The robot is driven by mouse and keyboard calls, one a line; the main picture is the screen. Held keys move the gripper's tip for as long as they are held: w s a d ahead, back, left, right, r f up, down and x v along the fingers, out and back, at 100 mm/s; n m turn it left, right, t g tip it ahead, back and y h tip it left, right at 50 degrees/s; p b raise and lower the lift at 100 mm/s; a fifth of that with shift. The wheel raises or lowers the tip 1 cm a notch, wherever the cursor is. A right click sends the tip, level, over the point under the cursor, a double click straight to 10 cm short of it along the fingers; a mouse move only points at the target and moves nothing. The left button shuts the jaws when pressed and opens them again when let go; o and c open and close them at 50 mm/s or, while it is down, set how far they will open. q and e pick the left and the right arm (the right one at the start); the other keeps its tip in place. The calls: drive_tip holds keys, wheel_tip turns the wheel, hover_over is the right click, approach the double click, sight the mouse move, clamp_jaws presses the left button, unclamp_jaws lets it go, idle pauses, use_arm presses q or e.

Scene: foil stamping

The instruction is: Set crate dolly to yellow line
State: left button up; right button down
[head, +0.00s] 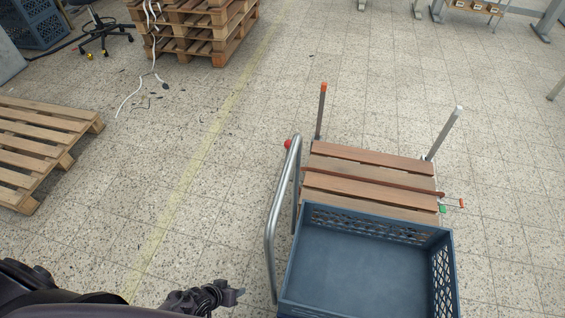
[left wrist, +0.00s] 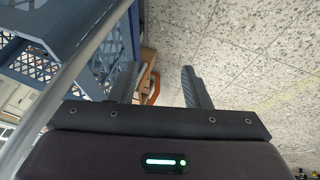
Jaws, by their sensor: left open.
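The crate dolly (head: 370,187) has a brown slatted deck, posts at its far corners and a bent grey metal handle (head: 272,225) on its left side. A blue open crate (head: 447,270) sits on its near part and looks empty. The faded yellow line (head: 188,172) runs along the floor to the left of the dolly, with bare tiles between them. My left gripper (head: 236,294) is open, just left of the handle. In the left wrist view, the handle (left wrist: 75,88) passes outside the open fingers (left wrist: 160,88), and the gap holds nothing. My right gripper is out of view.
A wooden pallet (head: 40,140) lies at the left. Stacked pallets (head: 200,30) stand at the back left, with a white cable (head: 140,90) on the floor beside them. A wheeled chair (head: 100,35) stands behind. The floor around the line and right of the dolly is clear.

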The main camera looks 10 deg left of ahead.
use_arm(q)
drive_tip(key=w+r+n+t+h+p, duration=0.1)
drive_tip(key=w+r+t+h, duration=0.1)
drive_tip(key=w+r, duration=0.65)
drive_tip(key=n+g+h+p, duration=0.15)
drive_tip(key=h+p, duration=0.35)
drive_tip(key=h, duration=0.5)
approach(285, 176)
drive_tip(key=w+f+x, duration=0.1)
drive_tip(key=x, duration=0.9)
drive_tip(key=shift+s+f+p, duration=0.1)
drive_tip(key=shift+p, duration=0.2)
drive_tip(key=shift+c, duration=0.2)
clamp_jaws()
